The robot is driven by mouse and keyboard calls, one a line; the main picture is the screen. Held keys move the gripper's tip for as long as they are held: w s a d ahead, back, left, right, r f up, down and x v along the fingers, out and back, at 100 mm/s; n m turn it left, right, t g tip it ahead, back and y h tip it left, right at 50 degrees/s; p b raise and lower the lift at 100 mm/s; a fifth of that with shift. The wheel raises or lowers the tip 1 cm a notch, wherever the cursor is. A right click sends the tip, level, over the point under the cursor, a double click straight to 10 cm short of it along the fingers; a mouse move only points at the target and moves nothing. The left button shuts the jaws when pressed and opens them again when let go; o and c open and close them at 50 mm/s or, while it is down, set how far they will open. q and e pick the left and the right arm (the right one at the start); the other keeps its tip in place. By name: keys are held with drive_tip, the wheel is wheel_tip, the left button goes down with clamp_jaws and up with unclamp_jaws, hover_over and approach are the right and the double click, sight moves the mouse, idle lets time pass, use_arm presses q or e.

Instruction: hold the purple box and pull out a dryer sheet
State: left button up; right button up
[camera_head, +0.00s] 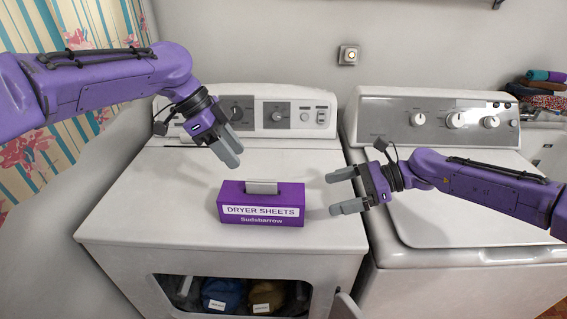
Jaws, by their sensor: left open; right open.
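The purple box (261,205), with a white label reading "DRYER SHEETS", sits on the white top of the left machine. A grey-white dryer sheet (262,187) sticks up from the middle of its top. My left gripper (231,157) is open and empty, above and behind the box's left part, pointing down to the right. My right gripper (336,193) is open and empty, to the right of the box, with its fingers pointing left towards it. Neither gripper appears to touch the box.
The box stands on the left machine (130,210), whose control panel (300,113) rises behind. A second machine (470,215) stands to the right across a narrow gap. Folded cloths (540,90) lie at the far right. The machine top left of the box is clear.

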sight(303, 201)
drive_tip(key=x, duration=0.3)
drive_tip(key=shift+s+f, duration=0.15)
drive_tip(key=shift+s, duration=0.05)
drive_tip(key=x, duration=0.6)
drive_tip(key=shift+w, duration=0.3)
drive_tip(key=shift+s+d+r, duration=0.15)
drive_tip(key=shift+s+r, duration=0.05)
drive_tip(key=shift+w, duration=0.1)
drive_tip(key=c, duration=1.1)
use_arm(q)
drive_tip(key=shift+d, duration=0.1)
use_arm(e)
drive_tip(key=shift+f, duration=0.1)
